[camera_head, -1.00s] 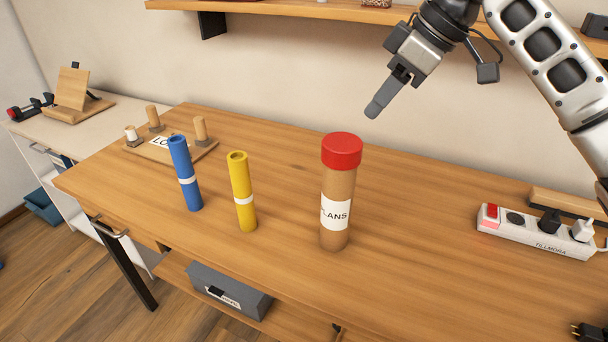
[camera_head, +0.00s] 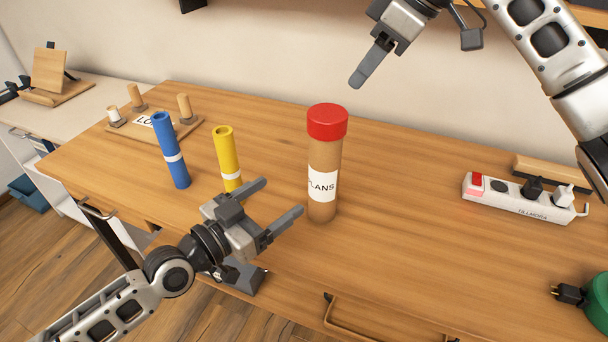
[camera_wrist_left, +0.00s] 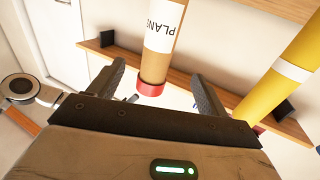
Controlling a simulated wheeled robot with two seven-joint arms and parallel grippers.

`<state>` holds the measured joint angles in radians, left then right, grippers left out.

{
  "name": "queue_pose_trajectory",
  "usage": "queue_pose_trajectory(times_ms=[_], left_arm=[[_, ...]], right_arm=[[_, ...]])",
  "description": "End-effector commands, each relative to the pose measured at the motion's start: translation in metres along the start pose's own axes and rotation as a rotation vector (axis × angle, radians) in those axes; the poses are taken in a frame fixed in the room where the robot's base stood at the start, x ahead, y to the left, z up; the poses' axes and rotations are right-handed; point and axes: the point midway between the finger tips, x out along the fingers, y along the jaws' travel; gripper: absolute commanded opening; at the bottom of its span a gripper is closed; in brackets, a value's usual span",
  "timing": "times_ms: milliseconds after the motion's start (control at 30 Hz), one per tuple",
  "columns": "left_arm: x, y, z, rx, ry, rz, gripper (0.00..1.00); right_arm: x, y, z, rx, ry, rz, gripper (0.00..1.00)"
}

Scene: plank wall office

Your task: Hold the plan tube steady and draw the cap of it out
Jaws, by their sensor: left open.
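The plan tube (camera_head: 322,203) stands upright on the wooden table, brown with a white label reading "PLANS". Its red cap (camera_head: 327,122) sits on top. My left gripper (camera_head: 284,202) is open just left of the tube's lower half, its fingers pointing toward the tube and not around it. In the left wrist view, the tube (camera_wrist_left: 158,63) and red cap (camera_wrist_left: 150,88) show between and beyond the open fingers (camera_wrist_left: 160,90). My right gripper (camera_head: 358,80) is raised above and to the right of the cap, clear of it; its fingers overlap in view, so its opening is unclear.
A blue tube (camera_head: 172,152) and a yellow tube (camera_head: 228,155) stand left of the plan tube, the yellow one close behind my left gripper. A power strip (camera_head: 520,199) lies at the right. A pegged board (camera_head: 160,140) is at the back left.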

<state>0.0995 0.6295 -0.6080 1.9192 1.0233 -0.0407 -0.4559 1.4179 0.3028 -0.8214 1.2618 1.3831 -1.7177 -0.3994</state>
Motion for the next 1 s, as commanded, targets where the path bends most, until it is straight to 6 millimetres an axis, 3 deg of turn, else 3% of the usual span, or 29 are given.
queue_pose_trajectory(times_ms=[400,600,800,1000], left_arm=[[0.085,0.001,-0.002,-0.002,0.003,0.001,0.77],[0.118,0.001,-0.001,0.000,0.001,0.002,0.77],[0.135,0.001,0.000,-0.001,0.000,0.001,0.77],[0.139,0.001,0.000,0.000,0.000,0.001,0.77]], right_arm=[[0.000,0.000,0.000,0.000,0.000,0.000,0.36],[0.000,0.000,0.000,0.000,0.000,0.000,0.36],[0.000,0.000,0.000,0.000,0.000,0.000,0.36],[0.000,0.000,0.000,0.000,0.000,0.000,0.36]])
